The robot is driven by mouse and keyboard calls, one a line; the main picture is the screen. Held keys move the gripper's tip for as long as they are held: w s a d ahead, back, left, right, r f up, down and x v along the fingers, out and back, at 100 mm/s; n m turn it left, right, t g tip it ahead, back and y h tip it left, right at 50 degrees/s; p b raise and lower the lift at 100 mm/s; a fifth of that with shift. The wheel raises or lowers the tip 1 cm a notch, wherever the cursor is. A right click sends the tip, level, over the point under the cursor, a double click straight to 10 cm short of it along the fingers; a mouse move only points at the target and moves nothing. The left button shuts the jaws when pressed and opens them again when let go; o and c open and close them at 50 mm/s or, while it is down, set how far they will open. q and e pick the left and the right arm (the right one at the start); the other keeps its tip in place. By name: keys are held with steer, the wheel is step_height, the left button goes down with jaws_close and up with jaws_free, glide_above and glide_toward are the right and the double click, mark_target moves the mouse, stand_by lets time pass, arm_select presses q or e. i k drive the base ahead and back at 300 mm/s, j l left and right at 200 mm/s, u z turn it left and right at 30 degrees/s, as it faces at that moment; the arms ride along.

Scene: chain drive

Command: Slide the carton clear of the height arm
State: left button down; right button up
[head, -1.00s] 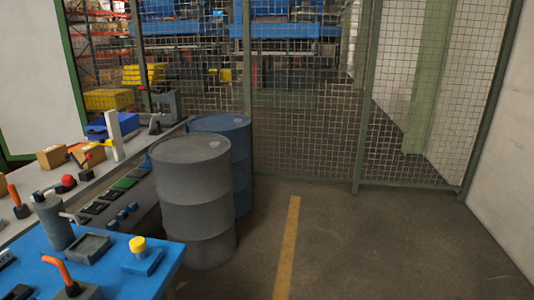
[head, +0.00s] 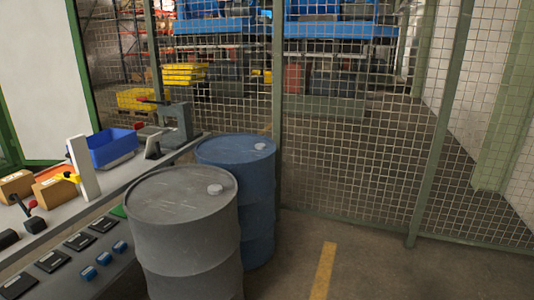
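A brown carton (head: 16,187) sits on the grey bench at the left of the head view. The post and the yellow-tipped part may belong to the height arm, but I cannot tell for sure. Neither of my grippers is in view.
A blue bin (head: 112,148) stands behind the post. A grey drum (head: 185,240) and a blue drum (head: 245,190) stand against the bench's right end. Wire mesh fencing (head: 350,150) closes off the back. Floor with a yellow line (head: 322,270) is open at right.

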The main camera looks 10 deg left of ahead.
mark_target(50, 194)
steer(key=i+j+u, duration=0.1)
steer(key=i+u, duration=0.65)
steer(key=i+l+u, duration=0.1)
steer(key=i+u, duration=0.3)
steer(key=k, duration=0.1)
